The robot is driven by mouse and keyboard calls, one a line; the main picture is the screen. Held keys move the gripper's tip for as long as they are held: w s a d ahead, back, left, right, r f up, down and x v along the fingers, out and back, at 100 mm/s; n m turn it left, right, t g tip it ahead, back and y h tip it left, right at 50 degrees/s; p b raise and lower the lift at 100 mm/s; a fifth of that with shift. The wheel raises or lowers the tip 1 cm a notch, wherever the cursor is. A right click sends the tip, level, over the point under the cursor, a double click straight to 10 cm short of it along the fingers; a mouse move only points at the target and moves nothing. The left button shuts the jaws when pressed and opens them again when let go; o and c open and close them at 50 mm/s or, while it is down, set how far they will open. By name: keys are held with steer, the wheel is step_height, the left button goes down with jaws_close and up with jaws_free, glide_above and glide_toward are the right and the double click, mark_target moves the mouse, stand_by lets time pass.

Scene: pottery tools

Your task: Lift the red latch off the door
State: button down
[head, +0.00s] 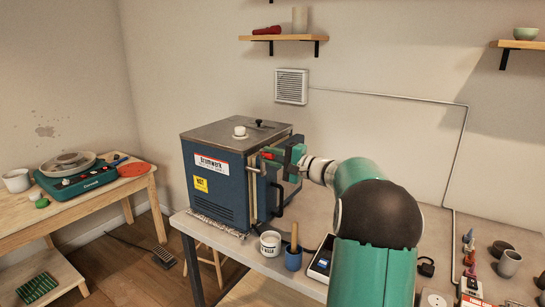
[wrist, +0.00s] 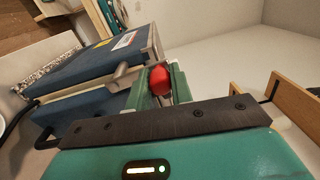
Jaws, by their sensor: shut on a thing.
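The blue kiln (head: 214,188) stands on the table with its door (head: 262,198) along its right side; a black handle (head: 279,202) is on the door. The red latch (head: 267,155) is at the upper part of the door seam. My gripper (head: 279,154) reaches it from the right. In the wrist view the red latch (wrist: 160,81) sits between my gripper's green fingers (wrist: 161,76), which are shut on it. A grey metal piece (wrist: 124,76) is beside the latch. Whether the latch still touches its seat is hidden by the fingers.
A black padlock (head: 426,266) and small items lie at the table's right. A wooden shelf (head: 283,38) hangs above.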

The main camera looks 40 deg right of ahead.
steer(key=c, duration=1.3)
jaws_free()
steer(key=shift+s+r, duration=0.1)
steer(key=shift+o, duration=0.2)
steer(key=v, duration=1.3)
steer(key=shift+s, duration=0.3)
